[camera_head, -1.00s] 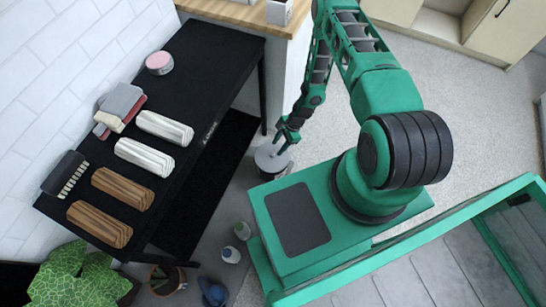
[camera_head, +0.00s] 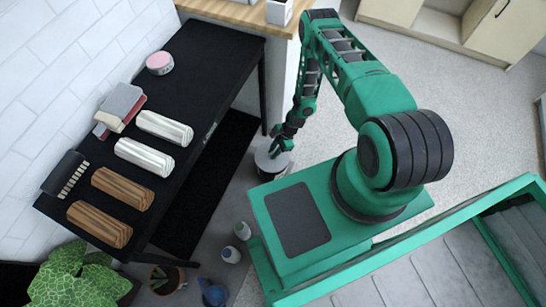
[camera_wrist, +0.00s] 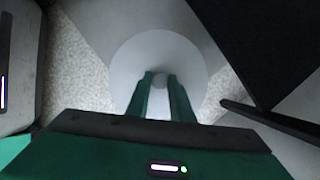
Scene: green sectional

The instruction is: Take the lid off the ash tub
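The ash tub (camera_head: 265,174) is a grey round bin on the floor between the black table and my base, partly hidden by my base. Its round grey lid (camera_wrist: 135,60) fills the middle of the wrist view, with a small round knob (camera_wrist: 160,81) at its centre. The lid is on the tub. My gripper (camera_head: 277,150) points down over the lid. In the wrist view my gripper's two green fingers (camera_wrist: 161,78) are apart, with the knob between their tips. I cannot tell whether the fingers touch the knob.
A black table (camera_head: 205,75) stands at left, bearing wooden and white slatted blocks, a pink tin (camera_head: 160,63) and folded cloths. Small bottles (camera_head: 231,254) and potted plants stand on the floor below. A wooden counter (camera_head: 245,14) is behind.

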